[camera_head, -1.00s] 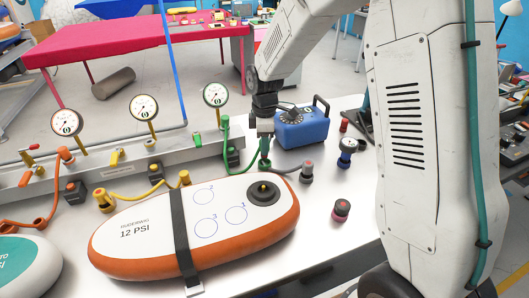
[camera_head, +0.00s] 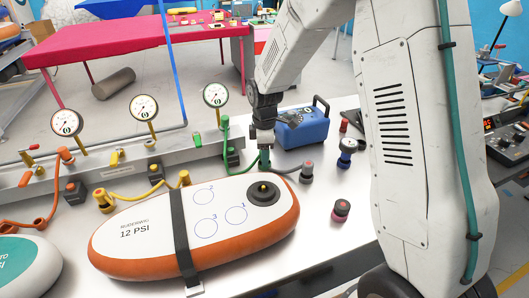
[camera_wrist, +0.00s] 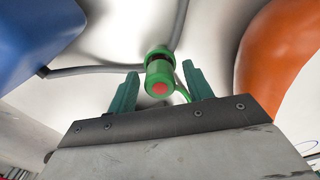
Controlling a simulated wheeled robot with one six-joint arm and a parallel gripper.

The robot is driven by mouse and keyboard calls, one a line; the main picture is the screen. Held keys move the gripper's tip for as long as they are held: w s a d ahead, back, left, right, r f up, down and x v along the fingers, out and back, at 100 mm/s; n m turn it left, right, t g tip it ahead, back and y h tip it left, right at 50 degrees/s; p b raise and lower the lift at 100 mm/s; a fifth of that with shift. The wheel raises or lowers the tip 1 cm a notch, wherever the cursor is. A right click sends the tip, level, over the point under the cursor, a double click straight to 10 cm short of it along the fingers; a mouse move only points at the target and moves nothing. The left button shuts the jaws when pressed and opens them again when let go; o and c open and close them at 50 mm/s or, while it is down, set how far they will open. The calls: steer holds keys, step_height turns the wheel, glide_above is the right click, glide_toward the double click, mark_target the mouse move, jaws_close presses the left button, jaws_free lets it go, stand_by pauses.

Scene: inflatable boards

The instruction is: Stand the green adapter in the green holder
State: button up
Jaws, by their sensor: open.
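The green adapter (camera_wrist: 160,72), with a red end, shows in the wrist view between the two green fingers of my gripper (camera_wrist: 160,88). The fingers are open, with a gap visible on each side of it. In the head view my gripper (camera_head: 264,151) points down behind the orange-and-white board, and the adapter is mostly hidden there. A green hose (camera_head: 225,137) runs down from the grey manifold towards it. A dark block with a green top, which looks like the green holder (camera_head: 233,157), stands left of my gripper at the manifold's front.
The orange-and-white board (camera_head: 140,245) lies in front, under a black strap. A blue pump box (camera_head: 302,130) stands close behind right of my gripper.

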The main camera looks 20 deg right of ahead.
step_height(320, 180, up, 12)
steer(key=s+d+r+m, duration=0.2)
steer(key=s+r+m, duration=0.65)
steer(key=s, duration=0.75)
steer(key=s+d+r+m+t, duration=0.1)
steer(key=s+m, duration=0.5)
steer(key=s, duration=1.2)
steer(key=shift+r, duration=0.15)
